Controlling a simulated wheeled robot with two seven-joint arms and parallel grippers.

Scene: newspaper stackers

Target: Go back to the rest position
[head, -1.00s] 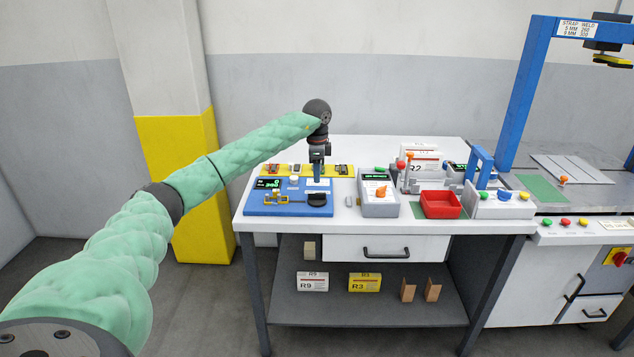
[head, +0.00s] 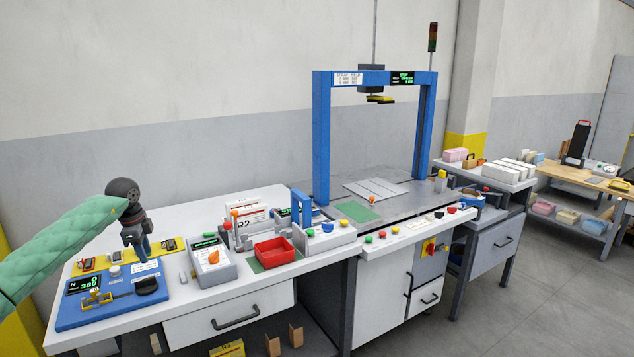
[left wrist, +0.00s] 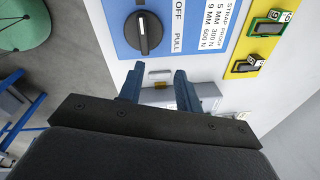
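My left gripper (head: 146,246) hangs pointing down over the blue tester panel (head: 75,316) at the left end of the white bench (head: 140,314). In the left wrist view its two fingers (left wrist: 155,82) are apart, with nothing seen held between them. The panel's black knob (left wrist: 144,32) and its OFF and PULL lettering show just beyond the fingertips. My right gripper is in neither view.
Beside the panel stand a grey box with an orange knob (head: 213,258) and a red tray (head: 273,251). A blue strapping frame (head: 322,140) rises further right. A yellow strip (head: 87,263) lies behind the panel. The floor at right (head: 545,290) is clear.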

